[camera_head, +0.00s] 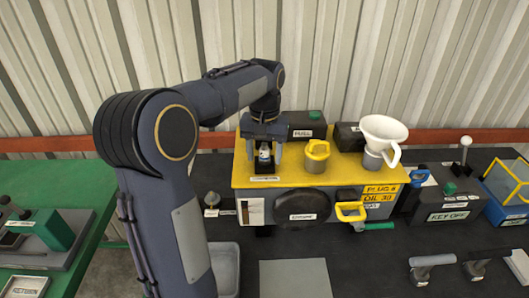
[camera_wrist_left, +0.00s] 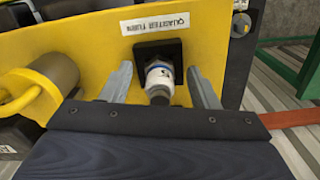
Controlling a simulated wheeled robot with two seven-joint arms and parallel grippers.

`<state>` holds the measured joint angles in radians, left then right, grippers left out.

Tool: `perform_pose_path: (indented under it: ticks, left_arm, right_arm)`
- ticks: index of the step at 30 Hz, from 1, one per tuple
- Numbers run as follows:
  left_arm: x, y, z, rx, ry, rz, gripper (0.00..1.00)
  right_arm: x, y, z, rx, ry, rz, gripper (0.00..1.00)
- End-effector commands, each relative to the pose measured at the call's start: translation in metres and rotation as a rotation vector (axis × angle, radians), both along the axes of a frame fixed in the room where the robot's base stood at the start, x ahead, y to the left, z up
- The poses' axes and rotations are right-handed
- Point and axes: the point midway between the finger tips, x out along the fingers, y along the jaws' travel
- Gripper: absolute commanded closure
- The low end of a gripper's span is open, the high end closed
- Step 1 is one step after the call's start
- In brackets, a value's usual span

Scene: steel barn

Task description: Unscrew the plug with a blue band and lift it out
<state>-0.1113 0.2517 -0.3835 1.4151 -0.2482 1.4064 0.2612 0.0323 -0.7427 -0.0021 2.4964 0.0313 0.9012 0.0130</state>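The plug (camera_wrist_left: 159,76), whitish with a blue band and a darker lower end, stands at a black square seat (camera_wrist_left: 157,50) on the yellow housing (camera_head: 240,180). A label reading "QUARTER TURN" (camera_wrist_left: 155,23) is beside the seat. In the head view the plug (camera_head: 264,153) shows small beneath my left wrist. My left gripper (camera_head: 264,160) has its fingers on either side of the plug. In the left wrist view the gripper (camera_wrist_left: 162,88) is open, with a visible gap between each finger and the plug. My right gripper is not in view.
A yellow cap with a loop (camera_head: 317,150) stands right of the plug, and a white funnel (camera_head: 384,133) farther right. Black boxes (camera_head: 306,122) stand behind. A round black cover (camera_head: 302,207) is on the housing's front. A grey mat (camera_head: 295,278) lies in front.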

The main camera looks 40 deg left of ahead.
Motion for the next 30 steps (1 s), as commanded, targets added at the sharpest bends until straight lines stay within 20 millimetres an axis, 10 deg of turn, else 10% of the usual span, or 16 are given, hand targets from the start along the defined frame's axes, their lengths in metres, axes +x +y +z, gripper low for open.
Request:
perform_pose_path:
  ticks: [30]
  left_arm:
    - [0.000, 0.000, 0.078, 0.000, 0.001, -0.001, 0.45]
  right_arm:
    - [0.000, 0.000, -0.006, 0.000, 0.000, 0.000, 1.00]
